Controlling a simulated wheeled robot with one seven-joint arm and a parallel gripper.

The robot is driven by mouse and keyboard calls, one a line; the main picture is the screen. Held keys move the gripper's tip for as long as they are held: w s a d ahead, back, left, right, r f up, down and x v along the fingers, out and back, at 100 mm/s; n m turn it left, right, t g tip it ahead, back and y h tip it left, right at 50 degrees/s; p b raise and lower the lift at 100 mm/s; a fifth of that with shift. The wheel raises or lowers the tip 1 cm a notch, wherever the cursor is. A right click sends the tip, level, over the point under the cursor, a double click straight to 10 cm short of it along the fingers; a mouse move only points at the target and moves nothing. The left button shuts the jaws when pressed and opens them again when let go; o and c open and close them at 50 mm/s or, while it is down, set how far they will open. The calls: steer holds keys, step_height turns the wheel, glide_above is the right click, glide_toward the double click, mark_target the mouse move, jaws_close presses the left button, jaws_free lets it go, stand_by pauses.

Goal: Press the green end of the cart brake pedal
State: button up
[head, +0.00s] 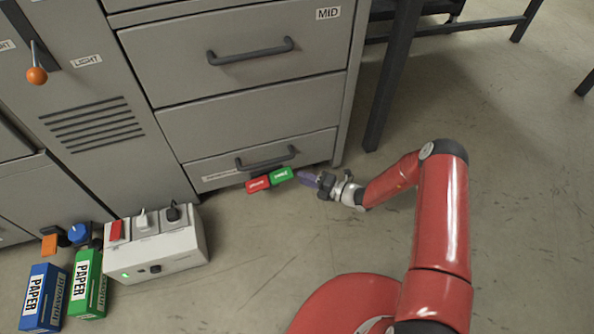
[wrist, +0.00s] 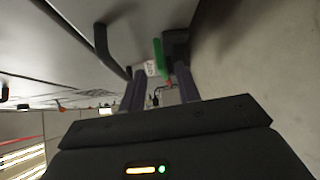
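The brake pedal is a low two-part bar under the bottom drawer of the grey cabinet, with a red end (head: 258,185) on the left and a green end (head: 281,175) on the right. My gripper (head: 308,178) is low by the floor, just right of the green end. In the wrist view the green end (wrist: 160,57) shows beyond the fingertips, close to the right finger. The two fingers of my gripper (wrist: 160,80) are apart with nothing held between them. I cannot tell whether a finger touches the pedal.
The grey cabinet (head: 250,115) has drawer handles (head: 265,158) jutting out above the pedal. A white box (head: 160,250) with plugs and a red switch stands on the left, beside green (head: 88,285) and blue (head: 44,297) paper boxes. Open floor lies in front.

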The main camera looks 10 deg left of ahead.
mark_target(287, 172)
steer(key=x, duration=0.7)
steer(key=shift+a+b, duration=0.3)
steer(key=shift+a, duration=0.05)
jaws_close()
